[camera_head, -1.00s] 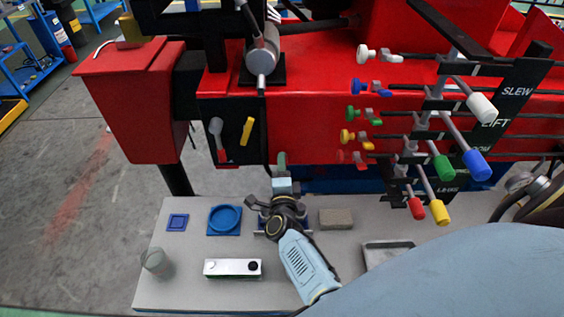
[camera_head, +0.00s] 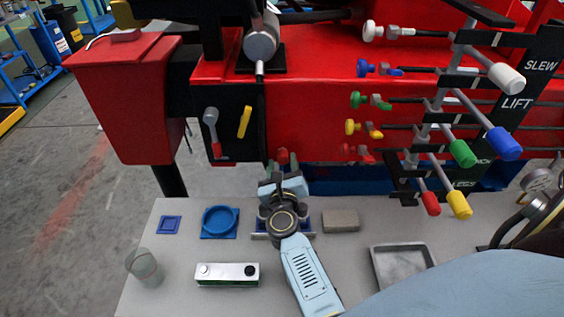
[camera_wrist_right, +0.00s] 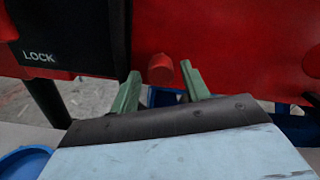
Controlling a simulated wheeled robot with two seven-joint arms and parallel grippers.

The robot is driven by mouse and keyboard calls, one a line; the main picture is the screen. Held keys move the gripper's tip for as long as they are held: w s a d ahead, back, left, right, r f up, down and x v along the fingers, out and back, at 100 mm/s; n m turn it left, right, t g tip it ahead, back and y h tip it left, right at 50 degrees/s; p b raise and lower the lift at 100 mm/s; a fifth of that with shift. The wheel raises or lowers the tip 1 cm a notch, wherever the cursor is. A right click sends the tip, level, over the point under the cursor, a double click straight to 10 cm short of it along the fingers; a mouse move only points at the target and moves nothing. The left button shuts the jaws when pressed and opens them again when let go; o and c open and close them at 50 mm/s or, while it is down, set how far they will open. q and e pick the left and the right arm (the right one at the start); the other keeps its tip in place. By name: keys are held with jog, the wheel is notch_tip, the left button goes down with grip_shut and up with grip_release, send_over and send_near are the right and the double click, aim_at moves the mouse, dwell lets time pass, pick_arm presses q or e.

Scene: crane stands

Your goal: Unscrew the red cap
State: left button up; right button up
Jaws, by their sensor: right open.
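A small red cap (camera_wrist_right: 160,68) shows in the right wrist view against the red crane body, between and beyond my two green fingertips. In the head view a bit of the cap (camera_head: 283,156) shows just past the tip of my right gripper (camera_head: 281,164). My right gripper also shows in the wrist view (camera_wrist_right: 160,88); it is open, with a finger on each side of the cap and a visible gap. I cannot tell how deep the cap lies between the fingers. The cap's lower part is hidden behind the gripper. My left gripper is not in view.
Coloured valve knobs (camera_head: 376,130) and long levers (camera_head: 462,150) crowd the right. On the grey table (camera_head: 190,250) stand a blue round dish (camera_head: 219,220), a glass (camera_head: 146,268), a white box (camera_head: 228,273), a tan block (camera_head: 341,220) and a metal tray (camera_head: 400,262).

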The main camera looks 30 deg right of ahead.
jog(key=m+b, duration=0.2)
jog(key=m, duration=0.2)
jog(key=shift+f, duration=0.1)
jog(key=shift+m+b, duration=0.55)
jog(key=shift+m, duration=0.35)
jog(key=m+b, duration=0.1)
jog(key=m, duration=0.2)
jog(key=shift+b, duration=0.35)
jog(key=shift+m, duration=0.7)
jog(key=shift+w+r, duration=0.1)
jog(key=shift+r, duration=0.25)
jog(key=shift+w+a, duration=0.1)
jog(key=shift+a, duration=0.1)
grip_shut()
